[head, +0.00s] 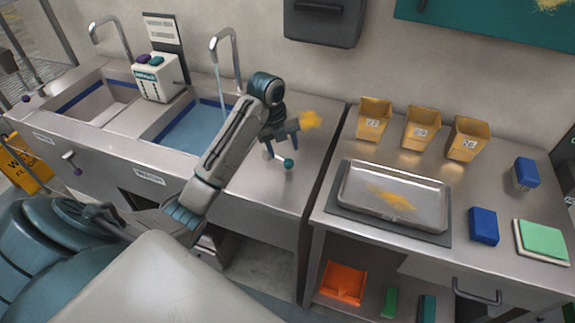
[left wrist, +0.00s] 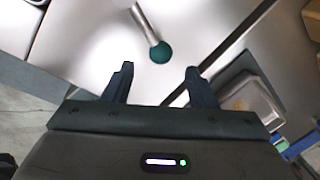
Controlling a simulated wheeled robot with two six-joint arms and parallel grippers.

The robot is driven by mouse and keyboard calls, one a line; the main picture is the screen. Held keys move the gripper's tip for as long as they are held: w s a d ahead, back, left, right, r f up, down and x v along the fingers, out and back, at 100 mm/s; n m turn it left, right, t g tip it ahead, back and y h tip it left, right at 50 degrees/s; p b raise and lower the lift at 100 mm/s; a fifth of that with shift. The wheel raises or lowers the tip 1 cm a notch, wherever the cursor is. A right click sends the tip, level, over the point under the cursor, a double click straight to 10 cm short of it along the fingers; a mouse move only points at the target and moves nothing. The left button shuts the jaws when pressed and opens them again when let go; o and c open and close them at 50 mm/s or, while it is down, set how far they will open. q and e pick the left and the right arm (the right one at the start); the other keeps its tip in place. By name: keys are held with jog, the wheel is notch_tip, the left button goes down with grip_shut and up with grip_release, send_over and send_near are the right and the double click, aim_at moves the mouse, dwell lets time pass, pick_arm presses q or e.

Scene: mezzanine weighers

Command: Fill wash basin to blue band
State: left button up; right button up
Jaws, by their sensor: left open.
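The right-hand sink basin (head: 168,140) holds blue-tinted water (head: 208,132). A thin stream falls into it from the tap (head: 232,45). A dark blue band (head: 172,120) shows on the basin wall just above the water; my arm hides part of the basin. A lever with a teal knob (head: 288,162) stands on the counter right of the basin. My left gripper (head: 297,130) is open and empty above and near this knob. In the left wrist view the knob (left wrist: 160,52) lies just beyond the open fingertips (left wrist: 160,85), apart from them. My right gripper is not in view.
A white dispenser box (head: 155,80) stands between the taps. On the right bench are a metal tray (head: 350,195), yellow bins (head: 420,128) and blue blocks (head: 484,226).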

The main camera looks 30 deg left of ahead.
aim_at(287, 160)
pick_arm(q)
jog(key=f, duration=0.1)
jog(key=f+p, duration=0.1)
jog(key=f, duration=0.1)
jog(key=w+f, duration=0.1)
jog(key=shift+d+f+p, duration=0.25)
jog(key=shift+d+p, duration=0.05)
jog(key=shift+p, duration=0.1)
jog(key=shift+s+f, duration=0.1)
jog(key=shift+f, duration=0.7)
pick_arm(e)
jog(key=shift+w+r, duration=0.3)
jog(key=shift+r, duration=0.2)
pick_arm(q)
jog(key=shift+c, duration=0.4)
grip_shut()
